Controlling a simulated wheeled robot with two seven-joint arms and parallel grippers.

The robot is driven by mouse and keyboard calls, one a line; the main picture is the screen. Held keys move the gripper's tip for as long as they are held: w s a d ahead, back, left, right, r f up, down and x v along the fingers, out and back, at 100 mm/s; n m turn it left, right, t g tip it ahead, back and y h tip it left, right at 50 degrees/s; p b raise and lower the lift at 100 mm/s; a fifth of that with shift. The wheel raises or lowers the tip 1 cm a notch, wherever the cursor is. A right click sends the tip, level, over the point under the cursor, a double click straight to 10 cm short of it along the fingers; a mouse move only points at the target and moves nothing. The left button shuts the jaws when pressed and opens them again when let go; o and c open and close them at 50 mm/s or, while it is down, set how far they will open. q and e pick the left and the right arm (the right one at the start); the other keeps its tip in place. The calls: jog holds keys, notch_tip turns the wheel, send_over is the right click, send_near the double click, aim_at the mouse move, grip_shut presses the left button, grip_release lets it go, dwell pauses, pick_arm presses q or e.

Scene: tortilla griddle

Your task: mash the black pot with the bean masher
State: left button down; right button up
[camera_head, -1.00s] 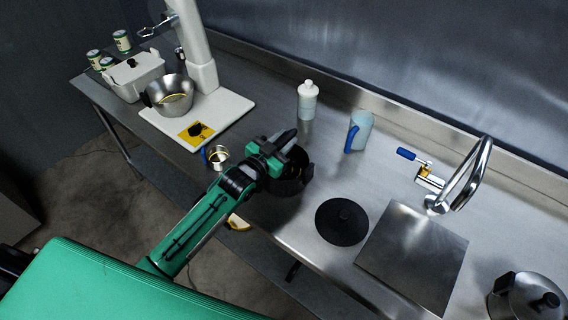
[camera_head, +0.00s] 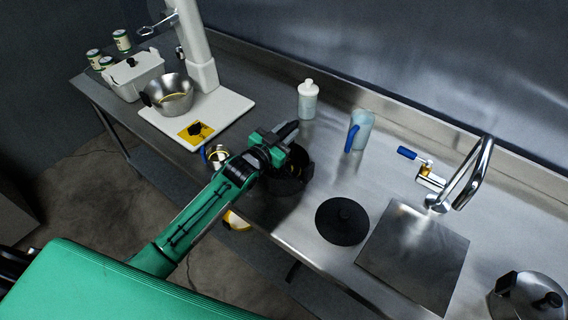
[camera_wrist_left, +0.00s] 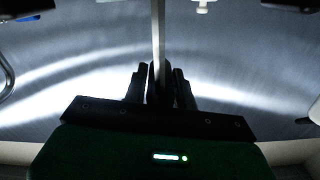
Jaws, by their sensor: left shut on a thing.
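The black pot (camera_head: 290,184) stands on the steel counter near its front edge, partly hidden by my left gripper. My left gripper (camera_head: 285,136) is over the pot. My right gripper is not in view.
A metal cup (camera_head: 216,155) with a blue handle is close on the left. A white bottle (camera_head: 308,99) and blue-handled jug (camera_head: 360,131) stand behind. A faucet (camera_head: 470,175) is at right.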

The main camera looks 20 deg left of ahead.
pick_arm(q)
jog(key=shift+f, duration=0.1)
jog(key=shift+f+b, duration=0.75)
jog(key=shift+f, duration=0.3)
jog(key=shift+r, duration=0.1)
jog(key=shift+r+p, duration=1.1)
jog(key=shift+r, duration=0.05)
jog(key=shift+f, duration=0.1)
